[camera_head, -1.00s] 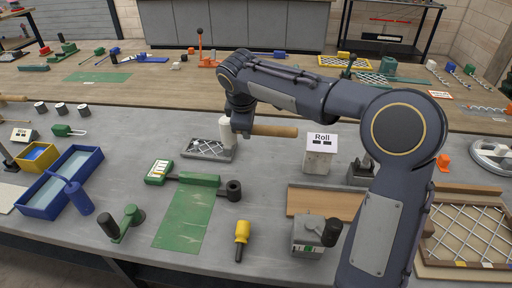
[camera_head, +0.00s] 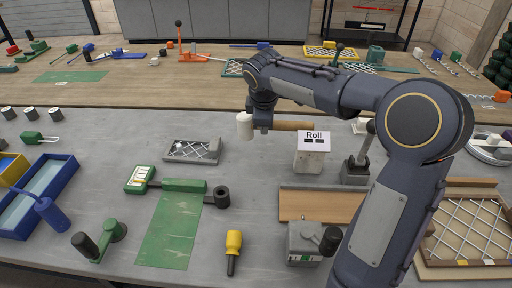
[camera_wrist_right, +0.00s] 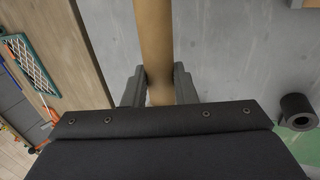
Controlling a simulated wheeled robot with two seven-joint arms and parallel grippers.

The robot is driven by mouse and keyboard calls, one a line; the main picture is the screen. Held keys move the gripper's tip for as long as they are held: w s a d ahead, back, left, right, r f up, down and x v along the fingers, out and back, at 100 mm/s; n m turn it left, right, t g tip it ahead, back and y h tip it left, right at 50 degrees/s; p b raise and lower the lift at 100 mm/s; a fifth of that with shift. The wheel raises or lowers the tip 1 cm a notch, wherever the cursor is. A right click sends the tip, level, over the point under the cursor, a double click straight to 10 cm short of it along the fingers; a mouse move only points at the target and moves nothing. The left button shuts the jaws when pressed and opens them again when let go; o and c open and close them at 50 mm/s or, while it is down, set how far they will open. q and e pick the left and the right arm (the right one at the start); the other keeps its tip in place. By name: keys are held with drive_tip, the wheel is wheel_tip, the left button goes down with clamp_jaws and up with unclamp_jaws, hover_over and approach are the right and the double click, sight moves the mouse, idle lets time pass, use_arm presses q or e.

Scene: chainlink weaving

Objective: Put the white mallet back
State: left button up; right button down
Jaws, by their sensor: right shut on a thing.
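The white mallet has a pale cylindrical head (camera_head: 245,126) and a tan wooden handle (camera_head: 292,125). It is held sideways, apparently above the grey table, with its head pointing left and its handle end near the block with the "Roll" sign. My right gripper (camera_head: 263,122) is shut on the handle close to the head. In the right wrist view the two fingers (camera_wrist_right: 158,88) sit on either side of the handle (camera_wrist_right: 153,40); the head is hidden there. My left gripper is not in view.
A grey tray with wire mesh (camera_head: 194,151) lies left of the mallet. The "Roll" block (camera_head: 311,160) and a lever tool (camera_head: 358,165) stand to the right. Table between tray and block is clear.

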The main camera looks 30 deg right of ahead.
wheel_tip(320, 180, down, 7)
drive_tip(key=shift+r, duration=0.1)
drive_tip(key=c, duration=1.2)
unclamp_jaws()
drive_tip(key=shift+o, duration=0.2)
drive_tip(key=shift+f+b, duration=0.25)
drive_tip(key=shift+b, duration=0.05)
drive_tip(key=shift+r, duration=0.15)
drive_tip(key=v, duration=0.7)
drive_tip(key=shift+s+d+r, duration=0.15)
drive_tip(key=shift+s+r, duration=0.05)
drive_tip(key=shift+s, duration=0.2)
